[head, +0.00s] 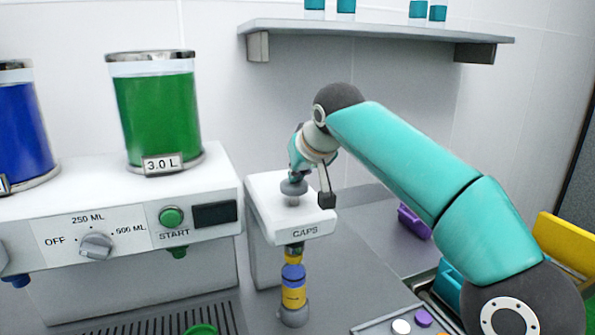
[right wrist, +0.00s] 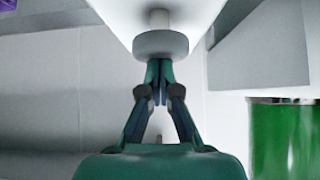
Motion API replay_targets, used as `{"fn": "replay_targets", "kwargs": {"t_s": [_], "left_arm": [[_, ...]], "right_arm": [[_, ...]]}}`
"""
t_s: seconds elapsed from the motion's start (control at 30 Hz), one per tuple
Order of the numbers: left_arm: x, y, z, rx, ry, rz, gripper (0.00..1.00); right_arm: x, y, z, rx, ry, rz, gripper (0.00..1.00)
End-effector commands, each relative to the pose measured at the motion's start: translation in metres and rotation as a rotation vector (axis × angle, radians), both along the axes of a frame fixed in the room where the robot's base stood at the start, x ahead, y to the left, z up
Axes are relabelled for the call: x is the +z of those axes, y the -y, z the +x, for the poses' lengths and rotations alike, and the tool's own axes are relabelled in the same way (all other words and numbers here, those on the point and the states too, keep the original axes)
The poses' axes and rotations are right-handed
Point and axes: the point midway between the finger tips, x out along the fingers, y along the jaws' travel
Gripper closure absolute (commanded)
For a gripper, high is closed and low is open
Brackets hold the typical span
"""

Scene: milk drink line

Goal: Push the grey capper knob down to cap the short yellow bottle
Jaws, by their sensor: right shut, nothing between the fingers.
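The grey capper knob (head: 293,187) stands on a short stem on top of the white capper, which is marked CAPS (head: 268,205). The short bottle (head: 293,297), with yellow and blue bands, stands upright under the capper head on a small grey base. My right gripper (head: 298,174) is shut and empty, with its fingertips right at the top of the knob. In the right wrist view the closed fingertips (right wrist: 160,68) meet the knob's face (right wrist: 160,45) or sit just off it; I cannot tell which. My left gripper is not in view.
The white dispenser with its dial (head: 96,246) and a green tank (head: 157,110) stands left of the capper. A shelf (head: 375,32) with teal cups hangs above. A purple object (head: 414,222) and a tray with round caps (head: 401,327) lie to the right.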

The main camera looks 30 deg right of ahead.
Motion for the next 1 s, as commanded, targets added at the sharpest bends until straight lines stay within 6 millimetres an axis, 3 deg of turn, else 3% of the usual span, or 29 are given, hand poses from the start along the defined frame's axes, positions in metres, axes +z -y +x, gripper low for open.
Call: {"fn": "replay_targets", "kwargs": {"t_s": [0.03, 0.07, 0.13, 0.4, 0.6, 1.0], "left_arm": [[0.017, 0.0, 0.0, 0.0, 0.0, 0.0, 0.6], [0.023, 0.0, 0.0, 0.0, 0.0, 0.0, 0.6], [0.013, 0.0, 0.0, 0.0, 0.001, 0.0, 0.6], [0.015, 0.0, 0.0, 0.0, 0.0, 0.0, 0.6], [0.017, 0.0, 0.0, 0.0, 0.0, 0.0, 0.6], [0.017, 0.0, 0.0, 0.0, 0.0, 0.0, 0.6]], "right_arm": [[0.022, 0.0, -0.001, -0.001, 0.014, -0.001, 1.0], [0.03, 0.0, 0.0, -0.001, 0.021, -0.002, 1.0], [0.035, -0.004, -0.013, 0.003, 0.029, -0.001, 1.0], [0.078, -0.014, -0.052, 0.003, 0.03, -0.002, 1.0], [0.092, -0.016, -0.067, 0.001, 0.03, -0.003, 1.0], [0.095, -0.016, -0.07, -0.001, 0.029, -0.003, 1.0]]}}
